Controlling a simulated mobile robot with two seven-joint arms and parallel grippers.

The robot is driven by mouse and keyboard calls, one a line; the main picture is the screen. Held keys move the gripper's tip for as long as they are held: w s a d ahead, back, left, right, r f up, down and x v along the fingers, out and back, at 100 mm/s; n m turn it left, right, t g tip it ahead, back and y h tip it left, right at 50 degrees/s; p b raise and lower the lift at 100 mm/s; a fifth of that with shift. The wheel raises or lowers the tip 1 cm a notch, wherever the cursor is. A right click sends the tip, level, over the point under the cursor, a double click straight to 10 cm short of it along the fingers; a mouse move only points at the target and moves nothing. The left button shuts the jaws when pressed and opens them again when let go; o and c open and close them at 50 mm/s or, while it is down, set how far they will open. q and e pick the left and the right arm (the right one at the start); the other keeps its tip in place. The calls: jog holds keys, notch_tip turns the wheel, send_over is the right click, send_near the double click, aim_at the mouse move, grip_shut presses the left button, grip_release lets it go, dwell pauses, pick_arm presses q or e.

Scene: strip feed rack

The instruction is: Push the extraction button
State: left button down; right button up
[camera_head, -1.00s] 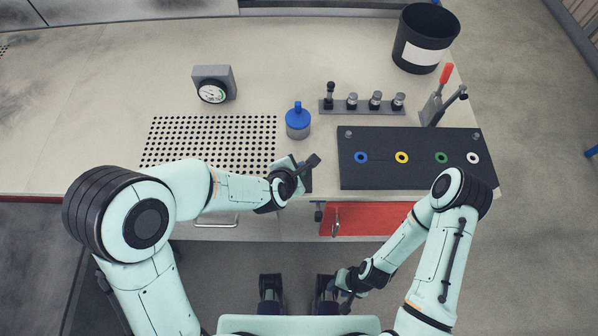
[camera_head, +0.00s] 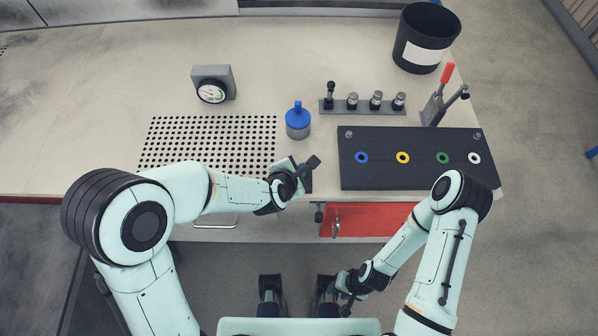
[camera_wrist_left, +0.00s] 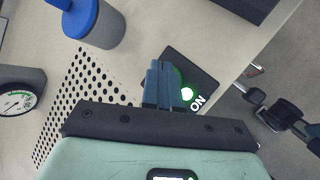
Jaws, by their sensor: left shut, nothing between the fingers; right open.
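The extraction button is the green lit disc (camera_wrist_left: 187,94) with a white "ON" beside it, set on a dark square plate (camera_wrist_left: 205,72) at the bench's front edge. My left gripper (camera_wrist_left: 165,86) is shut and empty. In the left wrist view its fingertips overlap the plate and lie just left of the lit disc; I cannot tell whether they touch it. In the head view the left gripper (camera_head: 296,178) hides the button. My right gripper (camera_head: 347,290) is open and empty, low in front of the bench.
A perforated panel (camera_head: 208,142) lies left of the left gripper. A blue-capped jar (camera_head: 298,122) stands behind it and a gauge (camera_head: 212,86) farther left. A black board with coloured rings (camera_head: 420,178) lies to the right. A black bin (camera_head: 424,40) stands at the back right.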

pick_arm(q)
jog(key=shift+f, duration=0.15)
pick_arm(e)
jog(key=shift+f, duration=0.1)
pick_arm(q)
jog(key=shift+r+p, duration=0.7)
jog(key=shift+r, duration=0.3)
pick_arm(e)
jog(key=shift+w+r, duration=0.2)
jog(key=shift+r, duration=0.55)
pick_arm(q)
notch_tip(320, 180, up, 3)
jog(key=shift+f+p, duration=0.2)
jog(key=shift+p, duration=0.85)
notch_tip(320, 180, up, 3)
jog(key=shift+r+p, duration=0.2)
jog(key=shift+p, duration=1)
pick_arm(e)
jog(key=r, duration=0.1)
jog(key=w+r, duration=0.1)
jog(key=r, duration=0.2)
jog(key=shift+w+r, duration=0.35)
jog(key=shift+r, duration=0.05)
